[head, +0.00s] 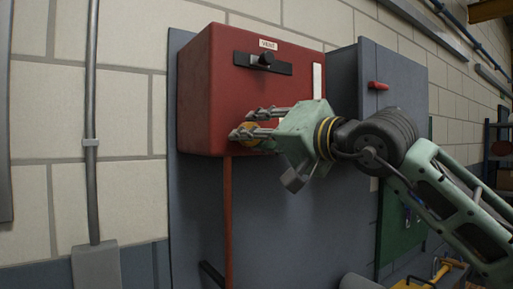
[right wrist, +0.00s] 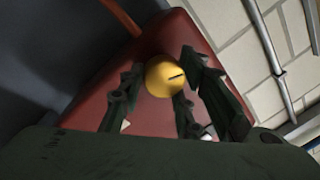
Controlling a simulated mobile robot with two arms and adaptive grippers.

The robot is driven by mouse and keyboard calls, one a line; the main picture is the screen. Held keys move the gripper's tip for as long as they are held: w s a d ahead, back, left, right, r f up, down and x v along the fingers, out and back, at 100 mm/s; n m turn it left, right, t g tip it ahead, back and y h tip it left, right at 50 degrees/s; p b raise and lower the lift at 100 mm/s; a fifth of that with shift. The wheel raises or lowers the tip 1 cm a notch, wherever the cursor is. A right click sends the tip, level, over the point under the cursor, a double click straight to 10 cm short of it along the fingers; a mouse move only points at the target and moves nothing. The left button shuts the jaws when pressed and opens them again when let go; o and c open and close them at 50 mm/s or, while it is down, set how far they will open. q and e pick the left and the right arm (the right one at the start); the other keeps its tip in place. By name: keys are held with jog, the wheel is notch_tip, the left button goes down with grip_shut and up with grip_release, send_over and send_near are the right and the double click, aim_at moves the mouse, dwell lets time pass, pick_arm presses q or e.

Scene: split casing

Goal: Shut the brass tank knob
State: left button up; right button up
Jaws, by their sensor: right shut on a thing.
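The brass knob (right wrist: 166,77) is a round yellow knob with a dark line on its face. It sits on the front of the red tank box (head: 210,85), low on the box. My right gripper (head: 242,134) is at the knob, and in the right wrist view its fingers (right wrist: 165,85) stand on both sides of it, closed on it. In the head view the fingers and palm hide most of the knob. My left gripper shows in neither view.
A black slider with a knob (head: 264,61) and a small label (head: 268,44) are higher on the red box. A grey cabinet (head: 400,75) with a red handle (head: 378,86) stands to the right. A grey pipe (head: 91,120) runs up the block wall. An orange-brown pipe (head: 228,220) drops below the box.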

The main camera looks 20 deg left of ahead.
jog(key=m+b, duration=0.2)
jog(key=f+m+b, duration=0.1)
jog(key=m+b, duration=0.1)
jog(key=m, duration=0.1)
jog(key=m+b, duration=0.2)
jog(key=b, duration=0.1)
jog(key=shift+a+f+m+t, duration=0.25)
jog(key=shift+f+m+t, duration=0.1)
jog(key=shift+m+t, duration=0.05)
jog(key=m+b, duration=0.2)
jog(key=m, duration=0.1)
jog(key=shift+s+a+m+b, duration=0.1)
jog(key=shift+s+m+b, duration=0.05)
jog(key=shift+m+b, duration=0.2)
jog(key=shift+s+a+r+m+t+b, duration=0.1)
jog(key=shift+m+t+b, duration=0.2)
jog(key=shift+m+b, duration=0.95)
jog(key=shift+m+p, duration=0.3)
jog(key=shift+m, duration=0.2)
jog(key=o, duration=0.9)
jog(key=shift+s+r, duration=0.1)
jog(key=shift+o, duration=0.8)
jog(key=shift+r, duration=0.2)
